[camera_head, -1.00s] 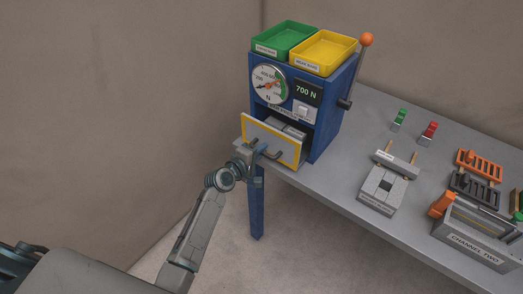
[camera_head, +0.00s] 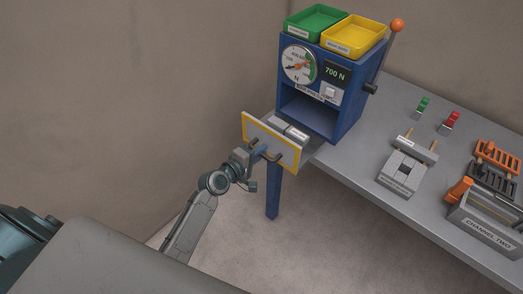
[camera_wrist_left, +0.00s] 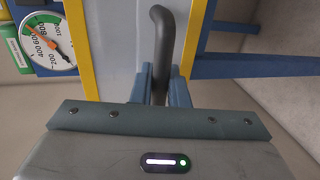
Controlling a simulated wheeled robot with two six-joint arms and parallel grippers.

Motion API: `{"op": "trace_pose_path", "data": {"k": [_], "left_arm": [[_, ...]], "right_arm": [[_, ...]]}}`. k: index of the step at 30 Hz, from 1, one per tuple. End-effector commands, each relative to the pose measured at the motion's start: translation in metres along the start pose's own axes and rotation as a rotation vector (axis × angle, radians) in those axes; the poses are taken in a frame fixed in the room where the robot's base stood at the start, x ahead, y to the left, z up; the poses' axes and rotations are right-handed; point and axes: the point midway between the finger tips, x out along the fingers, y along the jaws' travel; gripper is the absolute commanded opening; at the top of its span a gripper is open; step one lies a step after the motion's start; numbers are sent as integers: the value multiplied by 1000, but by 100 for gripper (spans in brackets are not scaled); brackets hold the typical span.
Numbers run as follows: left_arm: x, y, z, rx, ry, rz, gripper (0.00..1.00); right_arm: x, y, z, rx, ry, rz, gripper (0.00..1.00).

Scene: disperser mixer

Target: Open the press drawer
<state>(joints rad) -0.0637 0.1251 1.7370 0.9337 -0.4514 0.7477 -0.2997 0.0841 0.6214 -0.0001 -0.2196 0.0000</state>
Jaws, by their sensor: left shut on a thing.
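The blue press (camera_head: 348,92) stands at the left end of the grey table. Its drawer (camera_head: 258,142) is a white front with a yellow edge, pulled well out toward me, with grey blocks (camera_head: 291,131) inside. The press opening behind it is dark and empty. My left gripper (camera_head: 257,153) is shut on the drawer's dark handle (camera_head: 273,157). In the left wrist view the handle (camera_wrist_left: 162,40) runs between the two blue fingers (camera_wrist_left: 160,85). My right gripper is not in view.
A green tray (camera_head: 317,19) and a yellow tray (camera_head: 354,35) sit on top of the press. An orange-knobbed lever (camera_head: 397,25) is on its right side. Grey fixtures (camera_head: 403,170) and green and red switches stand on the table to the right. Open floor lies below the drawer.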

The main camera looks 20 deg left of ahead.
Motion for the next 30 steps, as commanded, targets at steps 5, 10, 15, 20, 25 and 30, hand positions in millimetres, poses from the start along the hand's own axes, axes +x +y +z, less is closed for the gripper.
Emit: {"op": "trace_pose_path", "data": {"k": [5, 10, 15, 20, 25, 30], "left_arm": [[0, 0, 0, 1, 1, 0, 0], [0, 0, 0, 0, 0, 0, 32], [0, 0, 0, 0, 0, 0, 32], [-8, -1, 0, 1, 1, 0, 32], [-38, -3, 0, 4, 0, -3, 32], [-72, -3, 0, 5, 0, -3, 32]], "right_arm": [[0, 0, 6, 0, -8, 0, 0], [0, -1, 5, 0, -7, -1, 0], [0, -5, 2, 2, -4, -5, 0], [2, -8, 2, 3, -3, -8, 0], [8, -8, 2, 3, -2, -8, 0], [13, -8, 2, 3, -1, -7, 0]]}}
